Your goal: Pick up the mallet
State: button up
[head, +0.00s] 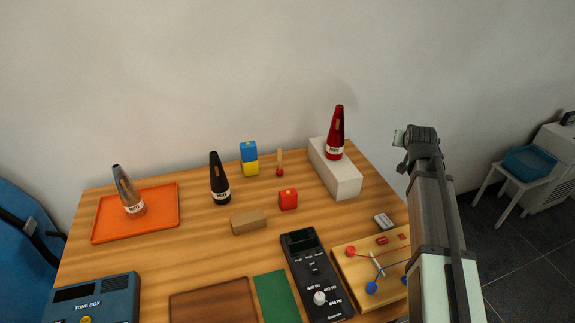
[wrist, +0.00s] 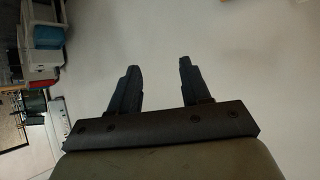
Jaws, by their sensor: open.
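A small mallet (head: 280,163) with a tan wooden handle and a red ball head stands near the back middle of the table in the head view, head down. It is right of a blue-and-yellow block stack and does not show in the wrist view. My gripper (head: 400,138) is raised at the right, well away from the mallet. In the wrist view my gripper (wrist: 158,78) has its two dark fingers spread apart with nothing between them.
A red block (head: 288,200) and a tan block (head: 248,222) lie in front of the mallet. A white box (head: 347,184) bearing a red cone mute (head: 336,135) stands to its right. A black mute (head: 219,180) and an orange tray (head: 163,218) are left. The wall is behind.

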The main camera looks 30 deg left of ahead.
jog(key=s+a+r+n+y, duration=0.1)
jog(key=s+a+r+y, duration=0.15)
jog(key=a+r, duration=0.5)
jog(key=s+a+r+n+y, duration=0.1)
jog(key=s+a+r, duration=0.2)
jog(key=a+r, duration=0.45)
jog(key=n+g+h, duration=0.2)
jog(key=n+g, duration=0.5)
jog(key=g, duration=0.1)
send_over(280, 154)
jog(key=s+d, duration=0.2)
jog(key=d, duration=0.3)
notch_tip(280, 154, down, 13)
jog(key=shift+s+a+x, duration=0.1)
jog(key=shift+a+x, duration=0.1)
jog(key=shift+x, duration=2.1)
jog(key=shift+s+a+x, duration=0.1)
jog(key=shift+a+x, duration=0.1)
jog(key=shift+x, duration=2.1)
jog(key=shift+s+a+x, duration=0.15)
jog(key=shift+a+x, duration=0.05)
jog(key=shift+x, duration=2.05)
jog(key=shift+r, duration=0.1)
jog(key=shift+c, duration=0.5)
grip_shut()
